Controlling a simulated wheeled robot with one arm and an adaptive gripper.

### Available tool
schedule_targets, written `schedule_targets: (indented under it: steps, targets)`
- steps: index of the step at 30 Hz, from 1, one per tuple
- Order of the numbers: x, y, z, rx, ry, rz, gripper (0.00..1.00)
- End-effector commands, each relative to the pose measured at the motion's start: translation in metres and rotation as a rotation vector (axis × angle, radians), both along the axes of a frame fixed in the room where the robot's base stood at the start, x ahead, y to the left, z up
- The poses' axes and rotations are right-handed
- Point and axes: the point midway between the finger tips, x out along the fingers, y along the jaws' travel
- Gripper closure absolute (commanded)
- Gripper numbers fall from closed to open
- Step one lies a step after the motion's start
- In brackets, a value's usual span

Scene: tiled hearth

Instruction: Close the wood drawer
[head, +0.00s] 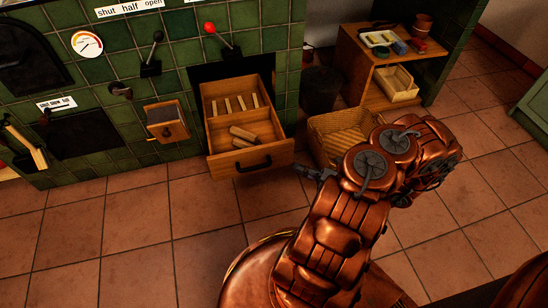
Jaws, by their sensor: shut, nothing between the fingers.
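The wood drawer (272,160) is pulled out of the green tiled hearth, in the upper middle of the head view. My gripper (305,171) is shut and empty. In the picture it is just right of the drawer's front corner, pointing left. I cannot tell whether it touches the drawer. My copper arm comes up from the lower middle and hides part of the floor.
A wicker basket (320,127) stands right of the drawer, partly behind my arm. A wooden shelf unit (352,60) stands at the back right. A small wooden box (166,121) juts from the hearth left of the drawer. The tiled floor (130,215) at the left is clear.

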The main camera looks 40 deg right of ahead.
Motion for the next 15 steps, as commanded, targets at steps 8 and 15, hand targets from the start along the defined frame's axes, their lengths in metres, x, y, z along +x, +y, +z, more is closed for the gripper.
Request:
schedule_targets:
  steps: [8,15]
  targets:
    - [0.001,-0.002,-0.018,0.045,0.023,-0.042,1.0]
    - [0.036,0.012,-0.019,0.041,0.021,-0.038,1.0]
